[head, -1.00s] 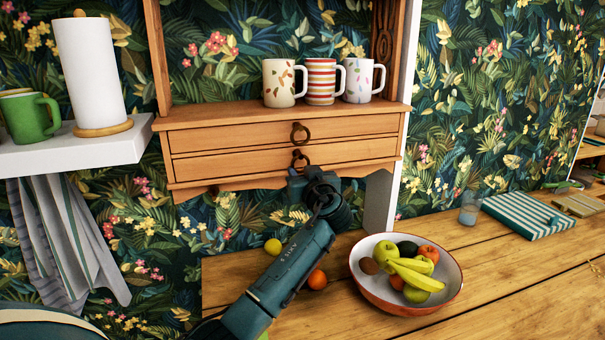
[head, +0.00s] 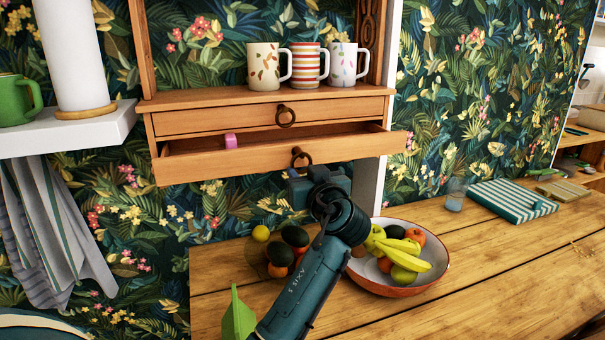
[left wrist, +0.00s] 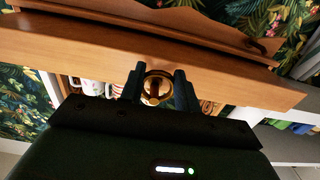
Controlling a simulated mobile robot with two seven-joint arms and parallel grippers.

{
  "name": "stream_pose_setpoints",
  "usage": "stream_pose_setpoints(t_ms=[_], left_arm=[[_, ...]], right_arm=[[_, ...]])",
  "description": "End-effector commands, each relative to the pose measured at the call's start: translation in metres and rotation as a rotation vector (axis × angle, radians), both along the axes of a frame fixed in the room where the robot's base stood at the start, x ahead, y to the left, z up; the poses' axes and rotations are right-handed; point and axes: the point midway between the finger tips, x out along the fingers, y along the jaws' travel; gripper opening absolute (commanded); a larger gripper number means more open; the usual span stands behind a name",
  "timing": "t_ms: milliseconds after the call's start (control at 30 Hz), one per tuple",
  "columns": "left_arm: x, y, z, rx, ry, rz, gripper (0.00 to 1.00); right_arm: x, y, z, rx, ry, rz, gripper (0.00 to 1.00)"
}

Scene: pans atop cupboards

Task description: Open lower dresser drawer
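The lower dresser drawer (head: 225,168) is pulled out of the wooden dresser in the head view, its inside showing with a small pink object (head: 231,141) in it. The upper drawer (head: 220,117) above it is closed. My left gripper (head: 304,172) is at the lower drawer's ring handle (head: 301,155). In the left wrist view the two fingers of my left gripper (left wrist: 158,92) are on either side of the ring handle (left wrist: 146,82), close against it, with the drawer front (left wrist: 80,52) beyond. My right gripper is not in view.
Three mugs (head: 303,66) stand on the dresser shelf above the drawers. A fruit bowl (head: 392,286) is on the wooden table below, right of my left arm, with more fruit left of the arm. A white shelf (head: 75,130) with a paper roll is at left.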

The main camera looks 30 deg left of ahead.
Motion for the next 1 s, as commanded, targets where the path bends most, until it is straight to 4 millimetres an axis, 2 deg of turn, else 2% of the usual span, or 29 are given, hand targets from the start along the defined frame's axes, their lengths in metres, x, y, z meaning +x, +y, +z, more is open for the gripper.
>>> stream_pose_setpoints(t_ms=[33, 233, 500, 800, 1000], left_arm=[[0.0, 0.0, 0.0, -0.001, -0.001, 0.0, 0.35], [0.0, 0.0, 0.0, -0.001, -0.001, 0.0, 0.51], [-0.001, -0.002, 0.0, -0.001, -0.001, -0.001, 0.51], [-0.031, -0.037, -0.002, -0.003, -0.002, -0.003, 0.51], [-0.046, -0.054, -0.001, -0.001, -0.002, -0.001, 0.51]], right_arm=[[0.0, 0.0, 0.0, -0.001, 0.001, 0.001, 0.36], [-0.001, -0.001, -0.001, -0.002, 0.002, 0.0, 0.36], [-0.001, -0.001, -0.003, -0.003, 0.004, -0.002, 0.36], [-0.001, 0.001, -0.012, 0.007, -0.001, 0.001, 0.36], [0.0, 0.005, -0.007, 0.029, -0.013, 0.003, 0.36]])
